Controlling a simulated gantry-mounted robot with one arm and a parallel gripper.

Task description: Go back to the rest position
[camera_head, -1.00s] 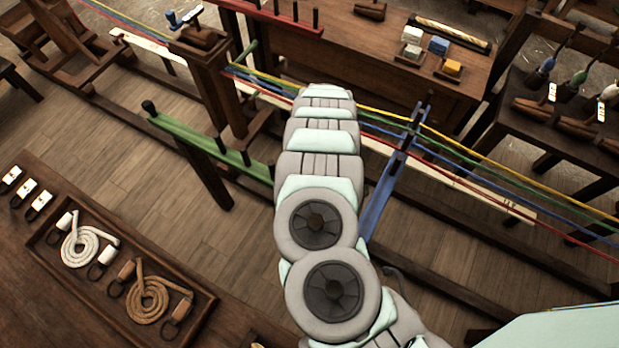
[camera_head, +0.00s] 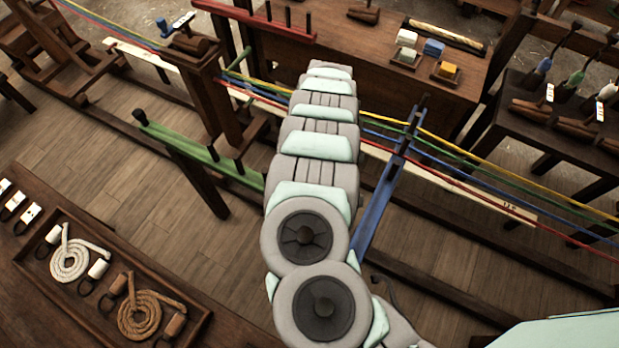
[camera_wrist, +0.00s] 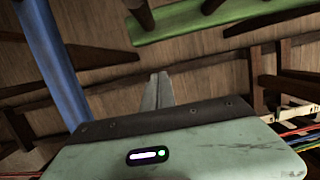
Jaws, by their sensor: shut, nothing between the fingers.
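My gripper (camera_wrist: 158,92) shows in the wrist view with its two fingers together and nothing between them, above the wooden floor. A green beam (camera_wrist: 200,20) passes beyond it at the top, and a blue post (camera_wrist: 50,60) stands at the left. In the head view my arm reaches away across the middle and hides my gripper. There the green beam (camera_head: 190,150) is left of the arm and the blue post (camera_head: 378,205) is right of it.
Colored strands (camera_head: 470,165) stretch across behind my arm. A wooden tray (camera_head: 200,330) with a white coil (camera_head: 70,258) and a brown coil (camera_head: 140,310) lies at lower left. A workbench (camera_head: 340,50) stands at the back. Open floor (camera_head: 110,150) lies left of the arm.

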